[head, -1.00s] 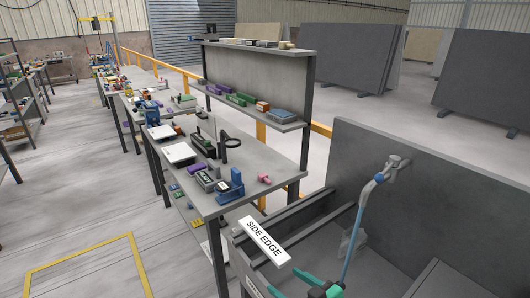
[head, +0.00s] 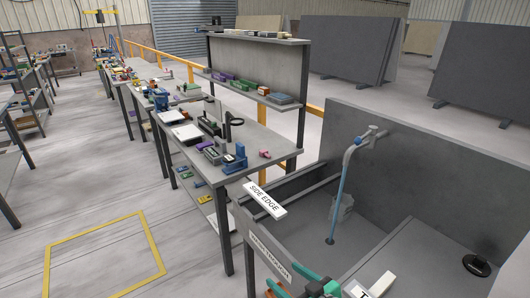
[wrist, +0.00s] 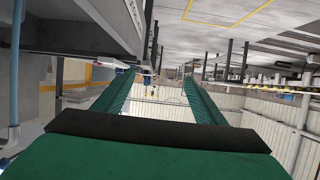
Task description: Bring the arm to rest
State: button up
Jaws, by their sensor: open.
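My gripper (head: 290,282) shows at the bottom edge of the head view as green fingers, partly cut off by the frame. It is beside the grey work station with the "SIDE EDGE" sign (head: 265,201). In the wrist view my gripper (wrist: 160,80) has its two long green fingers spread apart with nothing between them. That view is upside down, with floor at the top and pale wall panels below. Most of my arm is out of the head view.
A grey basin-like station (head: 300,215) with a tall back panel and a blue-grey pipe (head: 341,190) stands close at right. A cluttered workbench (head: 250,152) is beyond it. Dark slabs (head: 345,48) stand behind. Open floor (head: 100,215) with a yellow outline lies left.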

jog(key=s+a+f+m+t+h, duration=0.1)
jog(key=s+a+f+m+h, duration=0.25)
jog(key=s+f, duration=0.45)
jog(key=s+a+f+m+t+h, duration=0.1)
jog(key=s+a+f+m+h, duration=0.2)
jog(key=s+f+m, duration=0.3)
jog(key=s+r+n+t, duration=0.1)
jog(key=s+r, duration=0.2)
jog(key=s, duration=0.8)
jog(key=s+r+n+t+h, duration=0.1)
jog(key=s+r, duration=0.3)
jog(key=s, duration=0.8)
jog(key=shift+r+n, duration=0.2)
jog(key=shift+n, duration=0.15)
jog(key=shift+c, duration=0.4)
